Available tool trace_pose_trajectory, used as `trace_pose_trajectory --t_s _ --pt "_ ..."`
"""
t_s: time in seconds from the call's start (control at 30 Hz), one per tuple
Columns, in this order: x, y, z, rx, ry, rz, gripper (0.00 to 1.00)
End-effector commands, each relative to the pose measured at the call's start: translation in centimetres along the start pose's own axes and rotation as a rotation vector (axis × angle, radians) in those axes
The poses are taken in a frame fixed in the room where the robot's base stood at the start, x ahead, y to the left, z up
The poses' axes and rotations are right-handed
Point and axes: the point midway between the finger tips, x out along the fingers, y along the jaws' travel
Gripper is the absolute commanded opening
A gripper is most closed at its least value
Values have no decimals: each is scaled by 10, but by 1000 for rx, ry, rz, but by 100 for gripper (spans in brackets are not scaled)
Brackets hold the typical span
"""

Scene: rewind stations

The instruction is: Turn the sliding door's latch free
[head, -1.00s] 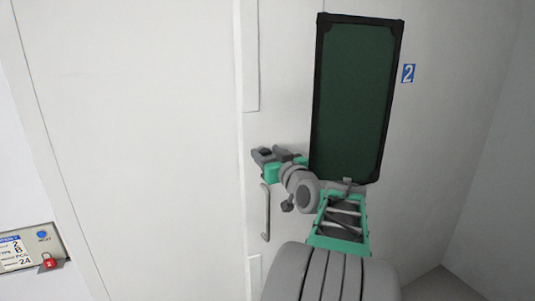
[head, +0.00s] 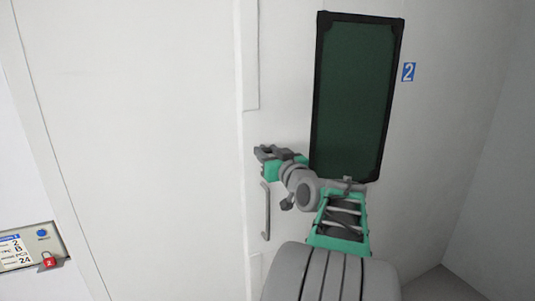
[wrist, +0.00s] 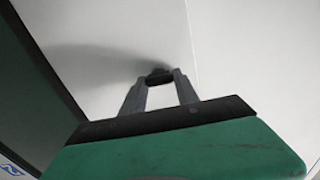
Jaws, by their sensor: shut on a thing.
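The sliding door is white, with a tall dark green window (head: 355,95) in a black frame and a grey bar handle (head: 266,212) below my gripper. My gripper (head: 264,153) is at the door's left edge, left of the window's lower corner. In the wrist view my gripper (wrist: 159,85) has its two fingers closed on a small dark piece, the latch (wrist: 158,76), against the white surface. The fingers hide most of the latch, so I cannot tell its angle. In the head view the latch is hidden by the gripper.
A plain white wall fills the left; a grey wall stands at right.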

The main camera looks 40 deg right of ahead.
Motion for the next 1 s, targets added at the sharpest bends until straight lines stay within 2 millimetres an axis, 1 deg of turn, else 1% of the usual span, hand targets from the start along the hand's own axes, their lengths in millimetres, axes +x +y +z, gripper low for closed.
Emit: trace_pose_trajectory --t_s 0.17,0.37,1.0 --pt "0 1 2 85 0 1 0" --pt "0 1 2 242 0 1 0" --pt "0 3 2 851 -1 1 0"
